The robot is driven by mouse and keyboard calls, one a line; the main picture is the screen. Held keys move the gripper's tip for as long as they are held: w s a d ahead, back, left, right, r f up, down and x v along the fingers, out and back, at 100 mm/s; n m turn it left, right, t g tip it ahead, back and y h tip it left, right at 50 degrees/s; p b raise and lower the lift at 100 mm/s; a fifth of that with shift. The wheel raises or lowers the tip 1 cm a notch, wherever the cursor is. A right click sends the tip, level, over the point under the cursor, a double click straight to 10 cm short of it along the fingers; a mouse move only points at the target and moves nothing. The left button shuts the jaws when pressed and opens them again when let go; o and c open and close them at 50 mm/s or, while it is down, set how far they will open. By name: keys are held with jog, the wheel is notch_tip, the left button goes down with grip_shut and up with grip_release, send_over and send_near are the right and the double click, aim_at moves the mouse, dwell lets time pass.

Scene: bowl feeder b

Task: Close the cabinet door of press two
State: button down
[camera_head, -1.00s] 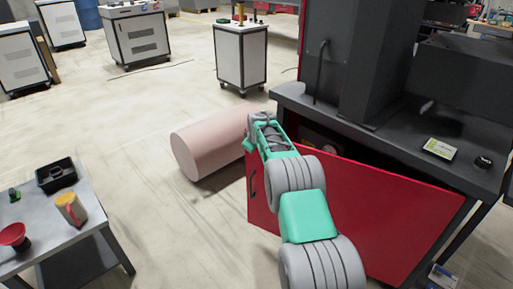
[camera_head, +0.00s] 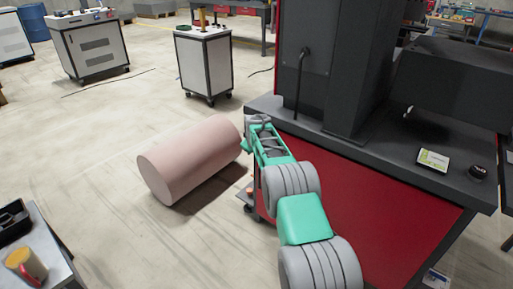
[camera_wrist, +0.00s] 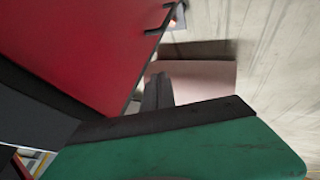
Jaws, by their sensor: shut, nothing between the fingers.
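The red cabinet door (camera_head: 370,215) of the press stands under the dark worktop (camera_head: 400,165). No dark opening shows above it now, but I cannot tell whether it is fully flush. In the wrist view the door (camera_wrist: 90,45) fills the upper left, with its dark handle (camera_wrist: 162,26) near its edge. My gripper (camera_wrist: 157,92) is shut and empty, close to the door's handle-side edge; whether it touches is unclear. In the head view my gripper (camera_head: 257,122) is at the worktop's left corner, and my arm hides part of the door.
A pink cylinder (camera_head: 190,160) lies on the floor left of the press. White wheeled cabinets (camera_head: 205,62) stand behind.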

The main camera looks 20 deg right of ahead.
jog(key=s+a+r+m+g+p, duration=0.1)
jog(key=s+a+r+p, duration=0.25)
jog(key=s+r, duration=0.5)
jog(key=s+a+r+m+p, duration=0.15)
jog(key=s+r+p, duration=0.25)
jog(key=s+r, duration=0.45)
jog(key=s+a+r+g+p, duration=0.1)
jog(key=s+a+r+p, duration=0.25)
jog(key=s+r, duration=0.5)
jog(key=s+a+r+m+g+y+p, duration=0.1)
jog(key=s+p, duration=0.8)
jog(key=s, duration=1.5)
notch_tip(320, 180, up, 2)
jog(key=m+g, duration=0.1)
jog(key=m, duration=0.2)
jog(key=shift+s+a, duration=0.15)
jog(key=shift+s, duration=0.1)
jog(key=shift+r, duration=0.1)
